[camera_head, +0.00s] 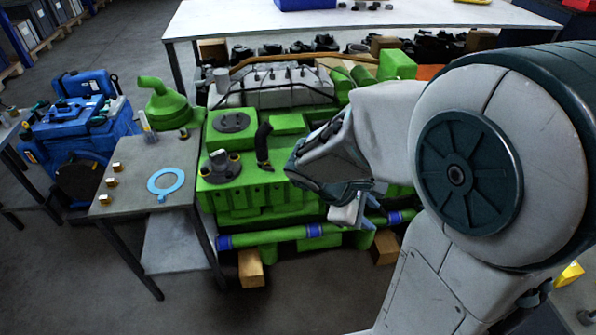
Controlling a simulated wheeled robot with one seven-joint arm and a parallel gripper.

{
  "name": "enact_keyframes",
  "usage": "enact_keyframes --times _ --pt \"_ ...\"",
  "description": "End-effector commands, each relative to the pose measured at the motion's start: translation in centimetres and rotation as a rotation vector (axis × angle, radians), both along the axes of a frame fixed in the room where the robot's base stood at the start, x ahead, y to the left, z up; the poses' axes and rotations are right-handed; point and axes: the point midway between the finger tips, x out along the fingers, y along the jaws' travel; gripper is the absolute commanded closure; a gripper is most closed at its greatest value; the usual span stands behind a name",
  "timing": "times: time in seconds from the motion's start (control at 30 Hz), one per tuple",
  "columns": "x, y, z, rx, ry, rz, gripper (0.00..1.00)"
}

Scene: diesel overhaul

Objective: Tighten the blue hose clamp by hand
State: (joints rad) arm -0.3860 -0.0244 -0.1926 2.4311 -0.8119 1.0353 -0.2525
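A green pipe (270,237) runs low along the front of the green engine (250,190). It carries blue bands that look like hose clamps: one at the left end (224,242), one in the middle (314,230) and one at the right (394,217). A flat light-blue ring with a small tab (165,181) lies on the grey side table. My gripper (368,222) is at the front of the engine, close to the pipe between the middle and right bands. My arm partly hides it, so I cannot tell whether its fingers are open or touch anything.
The grey side table (125,205) stands left of the engine with small brass-coloured parts, a green funnel-shaped part (165,103) and the ring. Blue cases (75,125) are further left. A white-topped bench (370,18) is behind. Wooden blocks (250,268) are below the engine; the floor in front is clear.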

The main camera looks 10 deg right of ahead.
Motion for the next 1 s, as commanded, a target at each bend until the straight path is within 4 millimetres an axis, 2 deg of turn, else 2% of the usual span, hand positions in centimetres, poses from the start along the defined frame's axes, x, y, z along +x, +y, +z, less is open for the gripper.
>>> enact_keyframes --times 0.03,0.13,0.27,0.37,0.53,0.7,0.8,0.9,1.0 --pt "1.2 -0.1 -2.3 -0.087 0.066 0.099 0.65" --pt "3.8 -0.2 -4.5 -0.263 0.181 0.296 0.65" --pt "7.7 0.9 -7.2 -0.5 0.321 0.553 0.65" --pt "10.8 2.7 -9.4 -0.692 0.424 0.752 0.65" --pt "15.4 7.4 -13.4 -1.014 0.573 1.064 0.65" --pt "17.9 12.0 -16.6 -1.26 0.665 1.282 0.65" --pt "18.6 13.7 -17.6 -1.345 0.693 1.351 0.65" --pt "19.0 14.5 -18.1 -1.387 0.705 1.385 0.65" --pt "19.7 14.3 -18.2 -1.396 0.708 1.393 0.65"
